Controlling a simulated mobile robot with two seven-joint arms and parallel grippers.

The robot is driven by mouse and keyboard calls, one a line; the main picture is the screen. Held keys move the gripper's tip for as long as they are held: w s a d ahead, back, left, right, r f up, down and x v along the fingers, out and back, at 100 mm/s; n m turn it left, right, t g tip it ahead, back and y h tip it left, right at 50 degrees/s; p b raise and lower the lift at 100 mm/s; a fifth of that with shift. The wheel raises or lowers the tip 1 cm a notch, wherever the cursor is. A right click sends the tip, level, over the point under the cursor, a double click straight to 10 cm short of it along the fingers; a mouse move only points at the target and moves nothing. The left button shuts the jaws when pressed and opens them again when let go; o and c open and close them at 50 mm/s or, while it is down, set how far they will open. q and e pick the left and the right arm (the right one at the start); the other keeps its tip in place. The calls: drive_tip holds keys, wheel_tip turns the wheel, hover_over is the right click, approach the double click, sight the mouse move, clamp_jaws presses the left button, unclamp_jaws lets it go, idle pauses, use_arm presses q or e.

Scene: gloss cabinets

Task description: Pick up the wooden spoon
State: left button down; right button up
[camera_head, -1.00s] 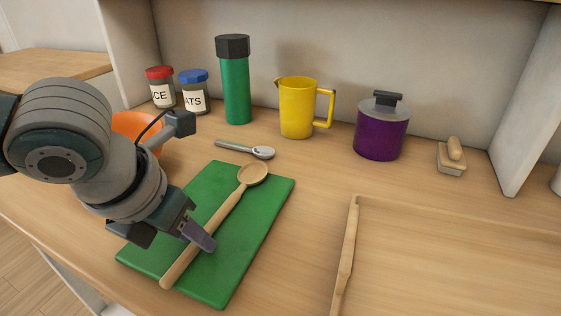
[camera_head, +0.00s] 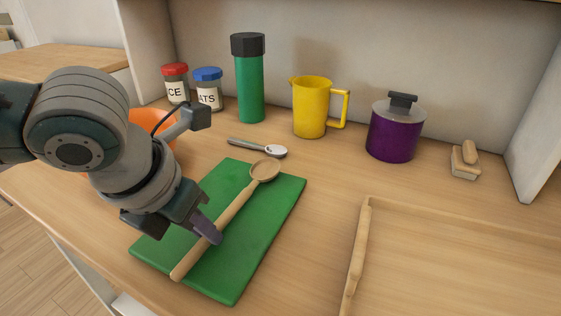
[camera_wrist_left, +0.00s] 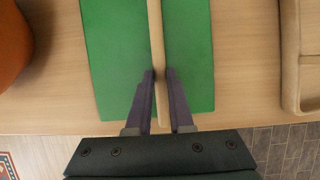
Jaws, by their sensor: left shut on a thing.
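The wooden spoon (camera_head: 236,207) lies diagonally over the green cutting board (camera_head: 270,228), its round bowl toward the back and its handle end toward the front. My left gripper (camera_head: 208,232) is at the handle's lower half. In the left wrist view, the two dark fingers (camera_wrist_left: 160,95) are shut on the spoon handle (camera_wrist_left: 156,40), one on each side, near its end. The green board (camera_wrist_left: 110,60) lies beneath. I cannot tell whether the spoon is clear of the board. My right gripper is not in view.
A metal spoon (camera_head: 258,147) lies behind the board. An orange bowl (camera_head: 168,128) is partly hidden by my arm. Jars, a green bottle (camera_head: 249,80), a yellow jug (camera_head: 311,107) and a purple pot (camera_head: 395,132) stand at the back. A wooden tray (camera_head: 358,255) lies on the right.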

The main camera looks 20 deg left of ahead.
use_arm(q)
wheel_tip(320, 180, up, 20)
drive_tip(key=p, duration=0.5)
drive_tip(key=shift+f, duration=0.2)
drive_tip(key=shift+f, duration=0.1)
